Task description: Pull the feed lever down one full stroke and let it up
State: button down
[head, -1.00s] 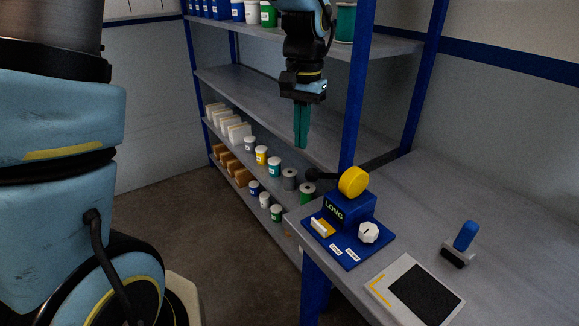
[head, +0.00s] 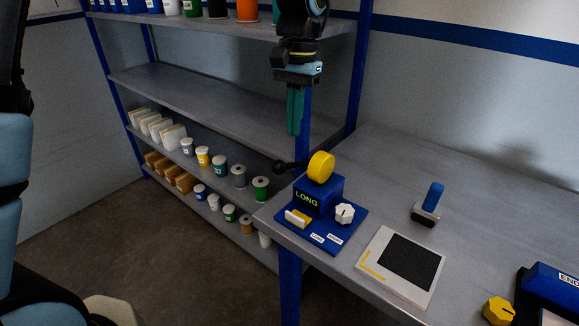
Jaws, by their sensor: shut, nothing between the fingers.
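The feed device is a blue box labelled LONG (head: 318,194) on a blue base plate at the table's left corner. A yellow disc (head: 321,166) sits on its top, and a dark lever with a black knob (head: 280,167) sticks out to the left from beside the disc. A white knob (head: 344,213) and a yellow-and-white switch (head: 298,217) are on the base. My gripper (head: 294,133) points down with its green fingers together and nothing between them. In the picture it is above the lever and apart from it.
A grey table (head: 470,225) carries a pad with a black mesh (head: 408,268), a blue-handled stamp (head: 428,204), and another blue device with a yellow knob (head: 498,311) at the lower right. Shelves (head: 200,95) with tubs and boxes stand behind and to the left.

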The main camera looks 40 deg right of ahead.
aim_at(292, 164)
jog(key=shift+s+a+f+b, duration=0.1)
jog(key=shift+a+f+b, duration=0.05)
jog(key=shift+f+b, duration=1.4)
jog(key=shift+s+a+f+b, duration=0.1)
jog(key=shift+f+b, duration=1.1)
jog(key=shift+f, duration=0.5)
